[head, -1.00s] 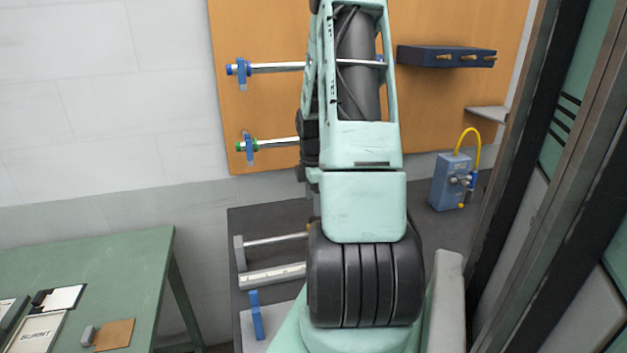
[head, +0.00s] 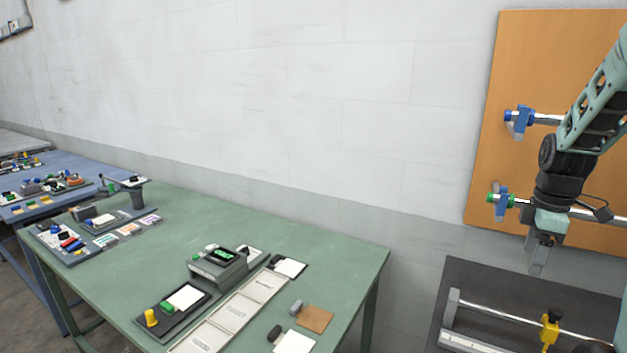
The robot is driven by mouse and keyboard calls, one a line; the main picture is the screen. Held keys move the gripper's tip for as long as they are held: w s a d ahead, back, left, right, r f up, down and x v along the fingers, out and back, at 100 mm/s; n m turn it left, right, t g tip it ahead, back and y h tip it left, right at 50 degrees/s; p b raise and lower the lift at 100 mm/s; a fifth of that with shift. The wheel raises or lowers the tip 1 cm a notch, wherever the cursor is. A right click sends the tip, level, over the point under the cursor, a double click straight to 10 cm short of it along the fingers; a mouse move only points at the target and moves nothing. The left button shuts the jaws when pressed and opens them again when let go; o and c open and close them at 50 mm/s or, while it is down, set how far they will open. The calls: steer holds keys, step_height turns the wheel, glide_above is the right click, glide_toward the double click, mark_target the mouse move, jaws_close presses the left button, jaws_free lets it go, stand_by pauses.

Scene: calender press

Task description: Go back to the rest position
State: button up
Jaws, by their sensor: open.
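My gripper (head: 539,262) hangs at the end of my arm at the right side of the head view, pointing down. It is open and I see nothing between its fingers. It is in front of the lower part of the orange wall board (head: 488,150), above the dark bench (head: 470,285). Much of my arm is cut off by the right edge of the picture.
Rods with blue clamps (head: 519,121) stick out from the board close to my arm. A green table (head: 330,255) with a grey device (head: 218,265), trays and cards stands at the left and middle. A blue table (head: 80,180) is beyond.

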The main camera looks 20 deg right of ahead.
steer(key=w+a+b, duration=0.1)
steer(key=w+a, duration=0.2)
steer(key=a, duration=1)
steer(key=w+a+b, duration=0.1)
steer(key=w+a, duration=0.3)
steer(key=a, duration=0.9)
steer(key=s+a+f+b, duration=0.1)
steer(key=s+a, duration=0.7)
steer(key=a, duration=0.3)
steer(key=s+a+f+b, duration=0.1)
steer(key=s+a+f, duration=0.1)
steer(key=s+a, duration=0.7)
steer(key=a, duration=0.2)
steer(key=shift+a+y, duration=0.3)
